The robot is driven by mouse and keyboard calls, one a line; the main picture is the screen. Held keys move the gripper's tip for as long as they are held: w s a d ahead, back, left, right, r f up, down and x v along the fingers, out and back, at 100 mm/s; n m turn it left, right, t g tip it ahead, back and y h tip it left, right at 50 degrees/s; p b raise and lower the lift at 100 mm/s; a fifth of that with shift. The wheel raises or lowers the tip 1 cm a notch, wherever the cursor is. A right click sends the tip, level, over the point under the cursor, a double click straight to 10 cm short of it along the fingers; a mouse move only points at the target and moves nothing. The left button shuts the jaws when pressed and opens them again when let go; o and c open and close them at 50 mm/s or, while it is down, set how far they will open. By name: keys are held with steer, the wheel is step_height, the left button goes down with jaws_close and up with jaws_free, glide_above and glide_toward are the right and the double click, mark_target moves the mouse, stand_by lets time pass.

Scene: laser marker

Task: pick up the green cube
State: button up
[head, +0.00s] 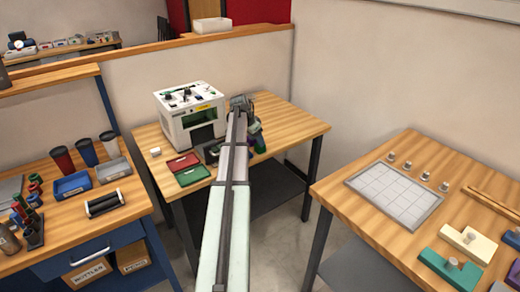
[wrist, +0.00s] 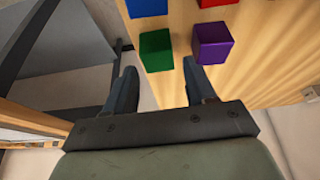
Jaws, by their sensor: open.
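The green cube (wrist: 156,50) sits near the edge of the wooden table in the wrist view, just beyond my fingertips and roughly in line with the gap between them. My gripper (wrist: 161,76) is open, with nothing between its two fingers. A purple cube (wrist: 212,43) stands close to the right of the green cube. A blue cube (wrist: 147,7) and a red cube (wrist: 216,3) show at the top edge, cut off by the frame. In the head view my arm partly hides this area; small green and purple patches show beside its end, too small to make out clearly.
In the head view, a white machine (head: 190,117) stands on the middle table, with a red tray (head: 183,164) and a green tray (head: 192,176) in front. A side table (head: 75,206) with cups and bins is at left. Another table (head: 345,208) is at right.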

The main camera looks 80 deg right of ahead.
steer(key=shift+x, duration=2.25)
steer(key=shift+s, duration=0.15)
steer(key=c, duration=0.8)
steer(key=shift+r, duration=0.15)
steer(key=shift+c, duration=0.2)
